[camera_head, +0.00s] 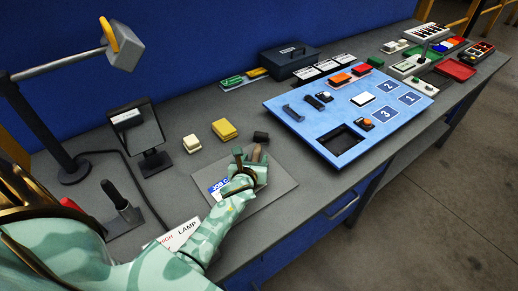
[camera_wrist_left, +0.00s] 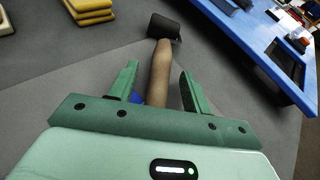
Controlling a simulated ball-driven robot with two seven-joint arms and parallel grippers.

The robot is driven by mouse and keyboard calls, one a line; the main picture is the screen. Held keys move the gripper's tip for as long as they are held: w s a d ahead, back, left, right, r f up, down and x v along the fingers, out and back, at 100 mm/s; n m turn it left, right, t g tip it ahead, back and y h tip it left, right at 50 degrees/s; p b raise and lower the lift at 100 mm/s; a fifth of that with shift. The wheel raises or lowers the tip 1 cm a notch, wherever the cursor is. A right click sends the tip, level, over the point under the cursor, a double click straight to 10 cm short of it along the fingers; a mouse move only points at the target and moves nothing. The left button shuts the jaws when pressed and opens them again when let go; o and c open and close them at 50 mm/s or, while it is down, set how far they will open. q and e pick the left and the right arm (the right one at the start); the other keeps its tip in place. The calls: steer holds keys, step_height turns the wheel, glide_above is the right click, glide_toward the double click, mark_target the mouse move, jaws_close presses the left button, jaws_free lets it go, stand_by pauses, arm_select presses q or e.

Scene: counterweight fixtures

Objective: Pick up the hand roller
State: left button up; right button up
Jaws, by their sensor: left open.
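The hand roller has a black cylinder head (camera_wrist_left: 164,26) and a tan handle (camera_wrist_left: 160,70). It lies on a grey mat on the bench; in the head view its black head (camera_head: 261,136) shows just beyond my left gripper (camera_head: 250,154). In the left wrist view my left gripper (camera_wrist_left: 160,82) is open, with its two green fingers on either side of the handle. The lower end of the handle is hidden behind the gripper body. My right gripper is not in view.
A blue board (camera_head: 345,112) with parts stands to the right. Yellow blocks (camera_head: 224,130) and a cream block (camera_head: 192,143) lie beyond the mat (camera_head: 272,187). A lamp (camera_head: 123,45) and a small dark stand (camera_head: 147,135) are at left. The bench's front edge is at right.

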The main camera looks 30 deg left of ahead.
arm_select(q)
steer(key=shift+x, duration=0.8)
steer(key=shift+s+r, duration=0.1)
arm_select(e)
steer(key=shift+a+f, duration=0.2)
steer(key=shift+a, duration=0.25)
arm_select(q)
steer(key=c, duration=1.1)
jaws_close()
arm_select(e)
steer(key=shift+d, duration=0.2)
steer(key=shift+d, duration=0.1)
